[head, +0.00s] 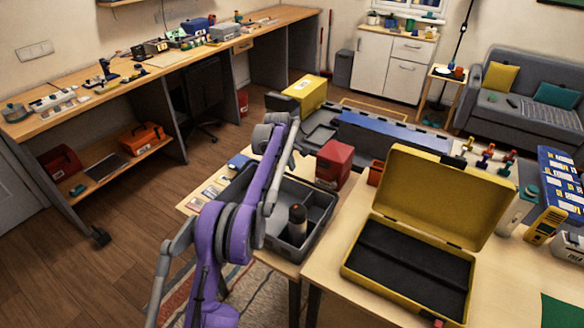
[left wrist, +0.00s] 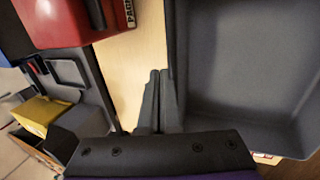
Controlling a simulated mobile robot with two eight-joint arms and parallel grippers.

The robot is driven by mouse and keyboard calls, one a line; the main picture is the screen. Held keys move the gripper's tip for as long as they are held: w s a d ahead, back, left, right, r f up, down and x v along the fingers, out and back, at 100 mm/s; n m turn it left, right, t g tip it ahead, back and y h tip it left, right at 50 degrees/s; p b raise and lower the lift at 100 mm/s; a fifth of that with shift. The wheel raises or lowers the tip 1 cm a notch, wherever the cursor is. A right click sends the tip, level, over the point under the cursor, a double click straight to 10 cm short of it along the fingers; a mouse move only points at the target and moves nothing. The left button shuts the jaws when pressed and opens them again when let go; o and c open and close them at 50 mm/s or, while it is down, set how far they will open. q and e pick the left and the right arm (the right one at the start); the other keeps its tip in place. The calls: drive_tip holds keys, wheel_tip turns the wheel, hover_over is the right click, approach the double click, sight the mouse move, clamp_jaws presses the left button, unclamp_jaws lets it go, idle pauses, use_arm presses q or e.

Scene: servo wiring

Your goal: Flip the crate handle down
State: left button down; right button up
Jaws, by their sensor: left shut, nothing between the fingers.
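The grey crate (head: 322,228) stands at the front of the table, partly behind my purple left arm. A dark bottle with an orange top (head: 297,222) stands inside it. In the left wrist view the crate (left wrist: 245,65) fills the right side, and its inside there looks empty. My left gripper (left wrist: 159,78) is shut and empty, with its fingertips close beside the crate's outer wall; I cannot tell whether they touch. In the head view my arm hides the fingertips. I cannot make out the crate handle clearly in either view. My right gripper is not in view.
A red box (head: 334,164) stands just behind the crate; it also shows in the left wrist view (left wrist: 60,22). An open yellow case (head: 430,200) lies to the right. A yellow box (head: 305,93) is farther back. A strip of bare table (left wrist: 130,60) runs beside the crate.

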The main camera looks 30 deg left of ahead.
use_arm(q)
wheel_tip(320, 180, up, 12)
drive_tip(key=p, duration=0.1)
drive_tip(key=shift+r, duration=0.15)
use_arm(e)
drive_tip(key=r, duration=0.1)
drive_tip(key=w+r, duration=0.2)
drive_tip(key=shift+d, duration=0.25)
use_arm(q)
drive_tip(key=shift+s, duration=0.1)
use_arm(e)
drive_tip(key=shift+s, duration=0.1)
